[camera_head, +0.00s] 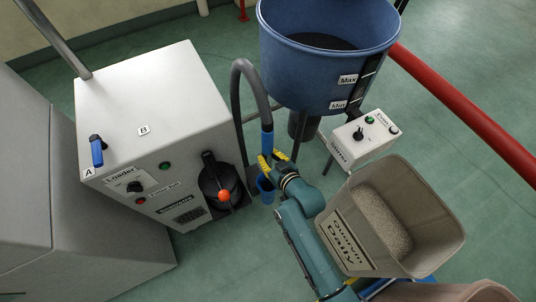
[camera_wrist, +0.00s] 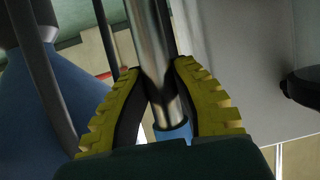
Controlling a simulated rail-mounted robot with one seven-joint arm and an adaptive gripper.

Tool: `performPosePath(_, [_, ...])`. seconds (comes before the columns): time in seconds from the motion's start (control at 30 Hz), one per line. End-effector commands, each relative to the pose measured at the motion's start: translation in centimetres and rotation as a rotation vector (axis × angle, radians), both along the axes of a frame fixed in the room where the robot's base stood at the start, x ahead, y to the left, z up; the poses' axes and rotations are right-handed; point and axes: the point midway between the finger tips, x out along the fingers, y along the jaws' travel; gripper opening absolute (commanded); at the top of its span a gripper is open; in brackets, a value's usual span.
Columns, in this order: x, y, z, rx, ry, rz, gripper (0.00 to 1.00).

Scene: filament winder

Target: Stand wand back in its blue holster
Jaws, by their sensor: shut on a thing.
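The wand has a blue grip (camera_head: 267,142) at the end of a thick grey hose and hangs roughly upright in the head view. My gripper (camera_head: 273,160) has its yellow fingers shut on the wand just below the blue grip. In the wrist view, the wand's metal tube (camera_wrist: 152,50) runs between the two fingers (camera_wrist: 162,95). The blue holster (camera_head: 265,187) is a small cup low beside the loader, just below my gripper.
The white loader box (camera_head: 160,125) stands left, with a black handle and orange knob (camera_head: 224,195) facing the wand. A blue hopper (camera_head: 325,60) stands behind on the right, with a white control box (camera_head: 362,138). A tan bin of pellets (camera_head: 400,215) stands right of my arm.

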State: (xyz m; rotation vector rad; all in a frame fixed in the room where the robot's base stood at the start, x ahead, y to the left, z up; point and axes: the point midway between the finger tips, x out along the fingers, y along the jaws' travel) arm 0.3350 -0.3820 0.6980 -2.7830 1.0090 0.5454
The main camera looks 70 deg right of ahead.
Motion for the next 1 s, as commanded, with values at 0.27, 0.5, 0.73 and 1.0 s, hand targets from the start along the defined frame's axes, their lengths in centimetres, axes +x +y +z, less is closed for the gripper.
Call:
performPosePath(0.27, [0.1, -0.1, -1.1, -0.005, -0.005, -0.001, 0.00])
performPosePath(0.5, [0.1, -0.1, -1.0, -0.005, -0.005, -0.001, 0.28])
performPosePath(0.73, [0.1, -0.1, -1.2, -0.003, -0.002, 0.000, 0.51])
performPosePath(1.0, [0.0, 0.0, -1.5, 0.002, 0.002, 0.000, 0.85])
